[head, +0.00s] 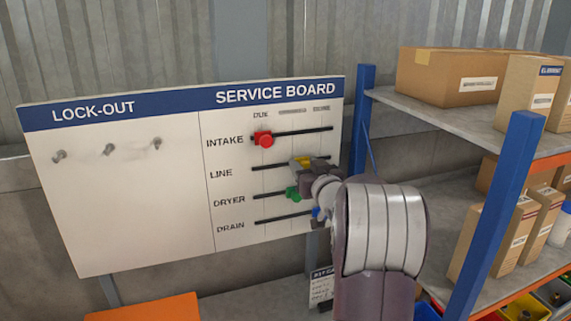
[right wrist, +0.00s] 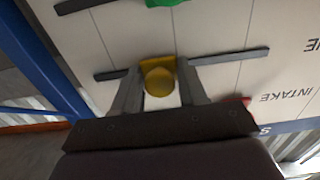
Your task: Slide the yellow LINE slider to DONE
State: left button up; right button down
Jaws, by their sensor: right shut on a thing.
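The yellow LINE slider (head: 303,161) sits on the dark LINE rail (head: 272,166) of the service board, right of the rail's middle and short of its right end on the DONE side. My right gripper (head: 309,170) is at the board and partly covers the slider and rail. In the right wrist view, which is upside down, the yellow slider's round knob (right wrist: 159,80) is between the two fingers of my right gripper (right wrist: 160,88), which is shut on it. The DONE label (head: 321,108) heads the right column. My left gripper is not in view.
The red INTAKE slider (head: 264,140) is at the DUE end above. The green DRYER slider (head: 292,193) is just below my gripper; a blue slider (head: 316,214) is partly hidden by my arm. A blue-post shelf (head: 362,120) with boxes stands close on the right.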

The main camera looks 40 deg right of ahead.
jog(key=d, duration=0.2)
jog(key=s+d+p, duration=0.1)
jog(key=s+d, duration=0.1)
jog(key=d, duration=0.1)
jog(key=shift+d+r, duration=0.15)
jog(key=shift+d, duration=0.15)
jog(key=shift+w+a, duration=0.1)
jog(key=c, duration=0.9)
grip_release()
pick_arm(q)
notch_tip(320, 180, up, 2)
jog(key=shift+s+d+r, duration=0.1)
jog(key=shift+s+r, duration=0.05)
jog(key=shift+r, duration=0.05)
pick_arm(e)
jog(key=shift+s, duration=0.25)
jog(key=shift+w, duration=0.1)
jog(key=b, duration=0.4)
send_near(322, 157)
jog(key=v, duration=0.6)
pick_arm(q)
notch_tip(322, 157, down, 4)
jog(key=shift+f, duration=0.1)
